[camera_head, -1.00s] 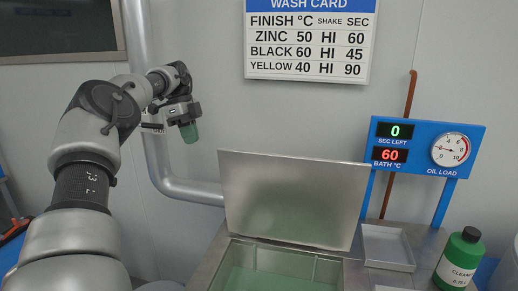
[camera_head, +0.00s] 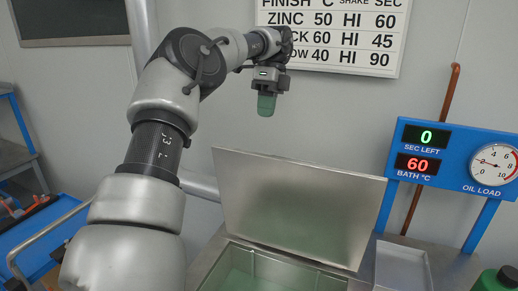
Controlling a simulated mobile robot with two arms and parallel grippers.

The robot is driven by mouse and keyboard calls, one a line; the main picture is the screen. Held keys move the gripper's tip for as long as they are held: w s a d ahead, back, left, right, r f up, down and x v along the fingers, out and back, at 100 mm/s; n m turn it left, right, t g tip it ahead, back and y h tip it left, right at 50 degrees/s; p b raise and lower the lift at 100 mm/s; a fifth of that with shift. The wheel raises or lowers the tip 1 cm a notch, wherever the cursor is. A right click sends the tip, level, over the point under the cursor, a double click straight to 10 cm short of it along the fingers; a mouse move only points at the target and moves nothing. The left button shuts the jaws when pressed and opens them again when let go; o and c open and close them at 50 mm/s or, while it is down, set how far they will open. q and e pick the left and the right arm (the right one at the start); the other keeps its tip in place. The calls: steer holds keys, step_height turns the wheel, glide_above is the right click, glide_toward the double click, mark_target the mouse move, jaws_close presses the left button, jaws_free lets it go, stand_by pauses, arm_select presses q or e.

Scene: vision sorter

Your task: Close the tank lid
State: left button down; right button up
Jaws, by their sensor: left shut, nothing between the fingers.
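The tank lid (camera_head: 300,205) is a flat metal plate standing open, tilted up at the back of the tank. The tank (camera_head: 262,270) is open below it, with greenish liquid inside, and the lower part is cut off by the frame. My left gripper (camera_head: 266,105) is shut and empty, its green fingers pointing down. It shows above the lid's top edge in the picture, apart from the lid. My right gripper does not show.
A blue panel (camera_head: 450,139) stands right of the lid, reading 0 seconds left and bath 60. A shallow metal tray (camera_head: 402,268) sits right of the tank. A blue cart (camera_head: 50,230) stands at the left.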

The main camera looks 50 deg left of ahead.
arm_select(q)
steer(key=s+d+f+p, duration=0.2)
steer(key=s+f, duration=0.3)
steer(key=f, duration=0.3)
steer(key=shift+s+d+f+p, duration=0.15)
steer(key=shift+d+p, duration=0.15)
steer(key=shift+d, duration=0.25)
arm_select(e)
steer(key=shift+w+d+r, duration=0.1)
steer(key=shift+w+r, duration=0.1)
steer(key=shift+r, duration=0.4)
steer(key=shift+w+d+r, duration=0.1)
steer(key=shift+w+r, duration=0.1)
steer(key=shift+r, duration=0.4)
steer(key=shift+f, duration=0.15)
